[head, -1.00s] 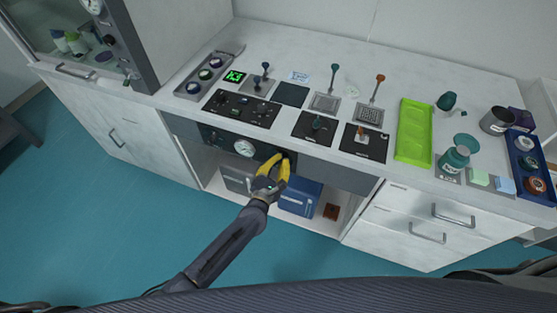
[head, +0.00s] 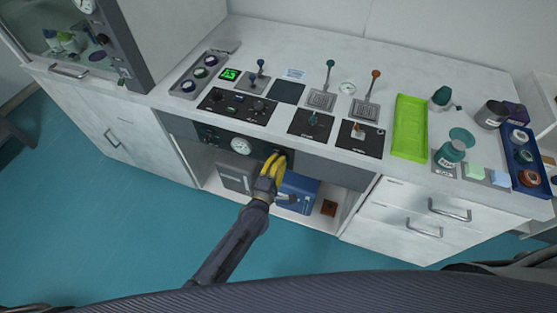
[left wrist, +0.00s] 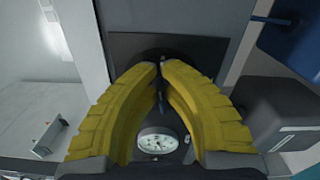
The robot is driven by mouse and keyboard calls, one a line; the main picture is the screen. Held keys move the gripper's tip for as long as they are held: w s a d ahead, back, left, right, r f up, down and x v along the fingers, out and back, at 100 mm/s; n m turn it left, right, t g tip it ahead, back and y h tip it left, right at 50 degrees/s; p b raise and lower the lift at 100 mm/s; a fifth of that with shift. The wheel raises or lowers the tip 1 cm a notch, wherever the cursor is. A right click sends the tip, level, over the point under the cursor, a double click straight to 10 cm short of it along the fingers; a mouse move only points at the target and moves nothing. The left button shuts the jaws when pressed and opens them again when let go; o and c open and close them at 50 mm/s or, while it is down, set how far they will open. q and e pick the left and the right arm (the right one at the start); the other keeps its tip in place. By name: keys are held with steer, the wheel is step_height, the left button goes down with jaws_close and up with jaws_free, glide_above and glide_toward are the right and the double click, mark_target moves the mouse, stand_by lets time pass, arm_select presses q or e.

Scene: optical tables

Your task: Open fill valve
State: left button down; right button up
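The fill valve seems to be the dark handle on the black front panel right of the gauge, mostly hidden by my fingers in the head view. In the left wrist view a thin dark part of the valve (left wrist: 160,97) shows between the fingers. My left gripper (head: 277,156) is at the panel below the counter's front edge. In the left wrist view the yellow fingertips of the left gripper (left wrist: 161,66) are drawn close together around the dark handle, with a narrow gap. My right gripper is not in view.
A round white gauge (head: 241,146) sits on the panel left of the gripper. Below are an open shelf with a blue box (head: 302,192) and a grey box (head: 233,176). Above, the counter carries levers, black control plates and a green tray (head: 409,128).

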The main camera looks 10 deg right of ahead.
arm_select(q)
steer(key=shift+f+m, duration=0.1)
steer(key=shift+m, duration=0.8)
steer(key=c, duration=1.6)
jaws_free()
steer(key=shift+o, duration=0.2)
steer(key=v, duration=1.2)
